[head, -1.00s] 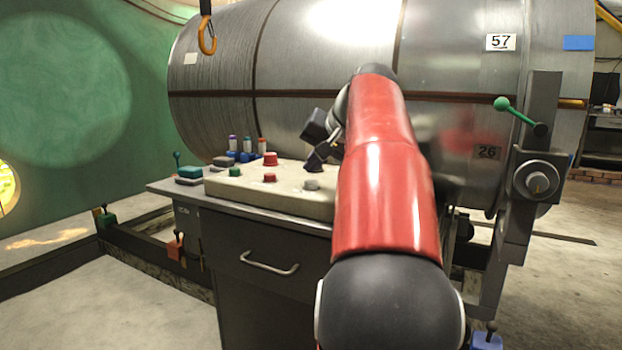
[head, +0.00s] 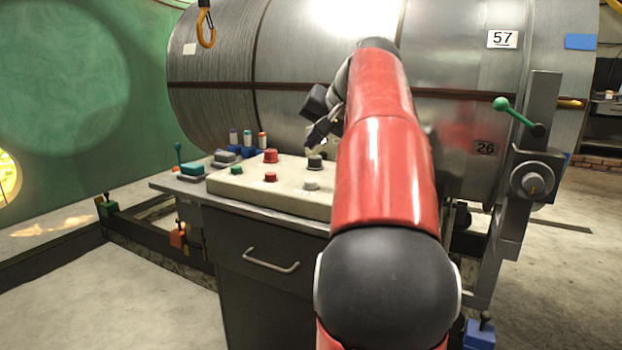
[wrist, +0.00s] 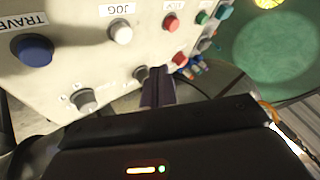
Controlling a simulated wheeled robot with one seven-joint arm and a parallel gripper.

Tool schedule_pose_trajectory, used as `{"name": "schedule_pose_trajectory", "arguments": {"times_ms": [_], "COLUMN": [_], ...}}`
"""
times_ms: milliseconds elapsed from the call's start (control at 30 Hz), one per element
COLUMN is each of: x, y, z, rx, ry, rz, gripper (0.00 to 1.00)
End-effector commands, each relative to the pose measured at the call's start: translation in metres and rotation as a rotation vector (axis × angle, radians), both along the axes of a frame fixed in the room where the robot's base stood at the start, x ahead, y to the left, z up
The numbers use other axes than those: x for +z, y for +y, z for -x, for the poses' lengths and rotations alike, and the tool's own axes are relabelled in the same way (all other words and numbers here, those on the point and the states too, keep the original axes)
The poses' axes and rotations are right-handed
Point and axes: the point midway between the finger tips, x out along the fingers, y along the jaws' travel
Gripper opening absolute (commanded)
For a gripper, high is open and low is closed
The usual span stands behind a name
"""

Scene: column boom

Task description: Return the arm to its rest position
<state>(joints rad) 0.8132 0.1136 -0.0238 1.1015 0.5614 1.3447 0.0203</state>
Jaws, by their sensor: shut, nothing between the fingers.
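My red and black arm stretches out over the control panel (head: 265,195) in the head view. My gripper (head: 314,141) is just above the panel's far right part, over a dark knob (head: 315,162). A small gap shows between the fingertips and the knob. In the wrist view, my gripper (wrist: 157,73) points at the panel face with its fingers together and nothing held. That view also shows a blue button (wrist: 33,50), a white button (wrist: 120,31), a grey knob (wrist: 86,100) and a red button (wrist: 171,22). My arm hides the panel's right end.
The panel sits on a grey cabinet (head: 262,240) with a drawer handle. A large metal drum (head: 330,65) stands close behind. A post with a green-handled lever (head: 515,112) stands right. A hook (head: 206,32) hangs upper left. Floor is clear at lower left.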

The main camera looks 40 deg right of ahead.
Motion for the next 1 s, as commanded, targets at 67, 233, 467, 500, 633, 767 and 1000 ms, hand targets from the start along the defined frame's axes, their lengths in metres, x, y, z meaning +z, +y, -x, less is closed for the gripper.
{"name": "schedule_pose_trajectory", "arguments": {"times_ms": [67, 233, 467, 500, 633, 767, 1000], "x": [0.0, 0.0, 0.0, 0.0, -0.004, -0.023, -0.105], "y": [0.0, 0.0, 0.0, 0.0, 0.014, 0.063, 0.19], "z": [0.0, 0.0, 0.0, 0.0, 0.0, 0.003, 0.054], "rx": [0.0, 0.0, 0.0, 0.0, 0.016, 0.073, 0.269], "ry": [0.0, 0.0, 0.0, 0.0, 0.011, 0.055, 0.183], "rz": [0.0, 0.0, 0.0, 0.0, 0.004, 0.029, 0.158], "gripper": [0.0, 0.0, 0.0, 0.0, 0.0, 0.0, 0.0]}}
